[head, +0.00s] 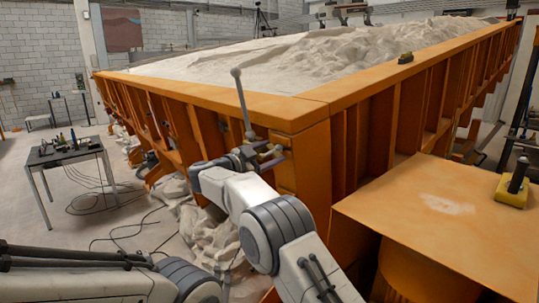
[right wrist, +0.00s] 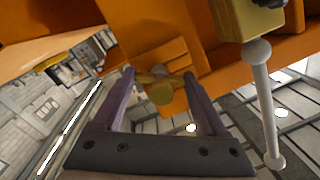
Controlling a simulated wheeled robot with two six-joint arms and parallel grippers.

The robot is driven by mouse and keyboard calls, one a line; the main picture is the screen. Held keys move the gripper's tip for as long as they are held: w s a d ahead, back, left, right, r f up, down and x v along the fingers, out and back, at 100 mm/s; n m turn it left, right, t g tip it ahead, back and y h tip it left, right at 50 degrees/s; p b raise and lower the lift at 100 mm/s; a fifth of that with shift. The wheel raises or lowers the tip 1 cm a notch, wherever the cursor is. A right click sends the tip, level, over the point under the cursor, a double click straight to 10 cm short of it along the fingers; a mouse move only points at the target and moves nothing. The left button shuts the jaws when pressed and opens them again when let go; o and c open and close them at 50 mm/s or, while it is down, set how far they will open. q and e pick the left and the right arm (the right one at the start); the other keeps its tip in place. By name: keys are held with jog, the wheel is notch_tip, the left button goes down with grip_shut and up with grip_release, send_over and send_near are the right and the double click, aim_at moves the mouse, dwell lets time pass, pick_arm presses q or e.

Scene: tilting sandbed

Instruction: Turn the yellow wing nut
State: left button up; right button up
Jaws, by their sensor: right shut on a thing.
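The yellow wing nut (right wrist: 160,92) is mounted on the orange sandbed frame. In the right wrist view it sits between the two purple-grey fingers of my right gripper (right wrist: 158,82), which are shut on it. In the head view my right gripper (head: 268,158) is at the near corner of the sandbed (head: 305,112), and the nut is mostly hidden there. My left arm shows at the lower left, but its gripper is out of view.
A grey lever with a ball end (head: 241,98) stands close to my right gripper; it also shows in the right wrist view (right wrist: 265,100), beside a yellow housing (right wrist: 248,20). An orange platform (head: 430,240) with a black-handled yellow block (head: 512,188) is at right. A small table (head: 65,155) is at left.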

jog(key=m+b, duration=0.3)
jog(key=b, duration=0.1)
jog(key=m+t+b, duration=0.1)
jog(key=m+b, duration=0.2)
jog(key=b, duration=0.1)
jog(key=f+m+t+b, duration=0.1)
jog(key=m+b, duration=0.2)
jog(key=b, duration=0.2)
jog(key=m+t+b, duration=0.1)
jog(key=m+b, duration=0.2)
jog(key=m, duration=0.1)
jog(key=shift+r+m+h+b, duration=0.1)
jog(key=shift+m+h+b, duration=0.2)
jog(key=m+b, duration=0.1)
jog(key=m, duration=0.2)
jog(key=shift+m+h, duration=0.4)
jog(key=m, duration=0.3)
jog(key=shift+h, duration=0.4)
jog(key=shift+r+m+p, duration=0.15)
jog(key=shift+m+p, duration=0.45)
jog(key=shift+m, duration=0.6)
jog(key=m+h+p, duration=0.1)
jog(key=m+p, duration=0.1)
jog(key=m, duration=0.1)
jog(key=shift+g, duration=0.4)
jog(key=shift+w+m+g+h+p, duration=0.1)
jog(key=shift+m+g+h+p, duration=0.25)
jog(key=shift+m+p, duration=1.05)
jog(key=shift+m, duration=0.3)
jog(key=shift+f, duration=0.2)
